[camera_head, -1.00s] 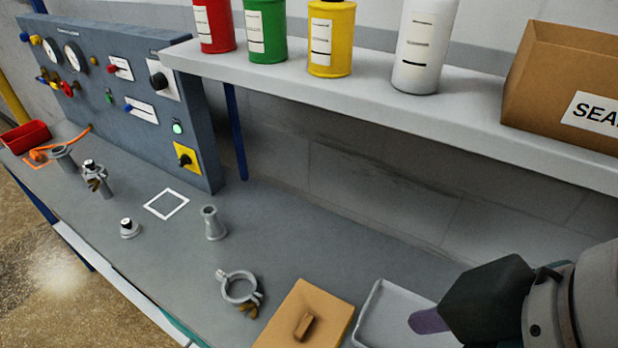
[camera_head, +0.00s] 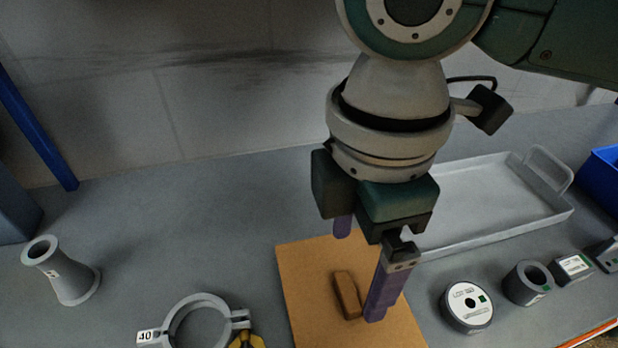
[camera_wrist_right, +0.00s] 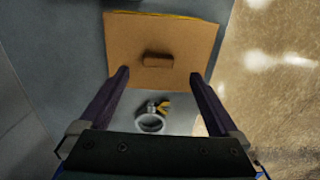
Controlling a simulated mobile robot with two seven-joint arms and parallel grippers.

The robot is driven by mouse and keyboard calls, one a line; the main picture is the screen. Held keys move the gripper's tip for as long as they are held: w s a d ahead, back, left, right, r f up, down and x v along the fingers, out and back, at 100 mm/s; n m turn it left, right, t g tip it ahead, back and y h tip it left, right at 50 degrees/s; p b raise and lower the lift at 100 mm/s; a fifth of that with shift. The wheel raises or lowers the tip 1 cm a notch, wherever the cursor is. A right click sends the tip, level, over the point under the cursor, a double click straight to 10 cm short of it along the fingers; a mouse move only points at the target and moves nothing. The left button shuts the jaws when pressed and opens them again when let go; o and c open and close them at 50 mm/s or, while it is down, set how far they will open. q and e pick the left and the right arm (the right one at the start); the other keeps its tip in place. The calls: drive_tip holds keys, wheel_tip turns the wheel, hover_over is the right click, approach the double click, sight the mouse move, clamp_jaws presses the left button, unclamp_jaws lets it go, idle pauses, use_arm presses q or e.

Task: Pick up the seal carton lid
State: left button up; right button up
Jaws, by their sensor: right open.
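The seal carton lid (camera_head: 306,268) is a flat tan cardboard square with a small brown block-shaped handle (camera_head: 347,295) on top. It lies on the grey bench in the head view. My right gripper (camera_head: 358,272) is open above the lid, pointing down, with one purple finger just right of the handle and the other farther back. In the right wrist view the lid (camera_wrist_right: 190,35) is ahead, and its handle (camera_wrist_right: 158,60) lies between the lines of the two fingers (camera_wrist_right: 158,75), with nothing held. My left gripper is not in view.
A grey tray (camera_head: 480,195) stands behind and right of the lid. Right of it are a round labelled part (camera_head: 467,306), a dark ring (camera_head: 527,283) and a blue bin (camera_head: 603,172). A clamp ring (camera_head: 172,318) and a flared metal tube (camera_head: 62,272) are at left.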

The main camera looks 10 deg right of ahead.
sight(348, 290)
wheel_tip(348, 290, down, 6)
drive_tip(key=shift+w+a+f+b, duration=0.1)
drive_tip(key=shift+f+b, duration=0.05)
drive_tip(key=shift+b, duration=0.3)
drive_tip(key=shift+c, duration=0.2)
drive_tip(key=c, duration=1.4)
drive_tip(key=shift+r, duration=0.2)
